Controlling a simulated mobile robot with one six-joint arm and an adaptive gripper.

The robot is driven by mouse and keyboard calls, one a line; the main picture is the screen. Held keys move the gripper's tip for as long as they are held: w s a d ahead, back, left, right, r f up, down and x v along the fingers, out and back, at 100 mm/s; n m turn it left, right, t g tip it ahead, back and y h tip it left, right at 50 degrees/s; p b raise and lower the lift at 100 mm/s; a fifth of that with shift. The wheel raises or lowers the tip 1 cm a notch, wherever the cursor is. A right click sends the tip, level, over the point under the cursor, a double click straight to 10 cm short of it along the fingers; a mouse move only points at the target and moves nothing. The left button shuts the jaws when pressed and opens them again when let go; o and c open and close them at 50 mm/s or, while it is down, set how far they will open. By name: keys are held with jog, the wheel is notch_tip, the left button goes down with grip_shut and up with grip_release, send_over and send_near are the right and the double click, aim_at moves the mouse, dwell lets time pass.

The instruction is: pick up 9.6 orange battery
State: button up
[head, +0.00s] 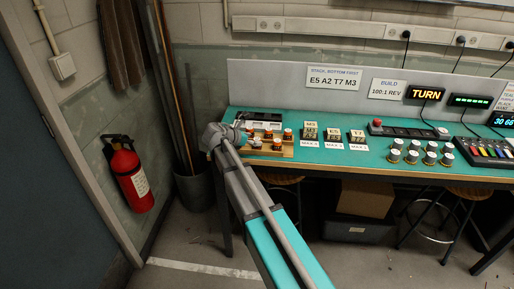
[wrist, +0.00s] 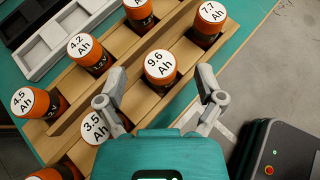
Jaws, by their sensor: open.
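The 9.6 orange battery (wrist: 160,70) stands upright in a wooden rack (wrist: 138,98), its white round top reading "9.6 Ah". In the wrist view my gripper (wrist: 160,82) is open, with one finger to each side of this battery in the picture. I cannot tell whether the fingers touch it. In the head view my gripper end (head: 225,135) is over the left end of the bench by the batteries (head: 277,143), where the labels are too small to read.
Other orange batteries stand close by in the rack: 7.7 (wrist: 210,18), 4.2 (wrist: 85,50), 4.5 (wrist: 35,100) and 3.5 (wrist: 98,127). A black and grey tray (wrist: 60,35) lies beyond the rack. Three labelled holders (head: 333,138) stand to the right on the teal bench (head: 375,158).

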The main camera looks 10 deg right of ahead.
jog(key=shift+b+x, duration=0.35)
jog(key=shift+x, duration=0.75)
jog(key=shift+c, duration=0.3)
grip_shut()
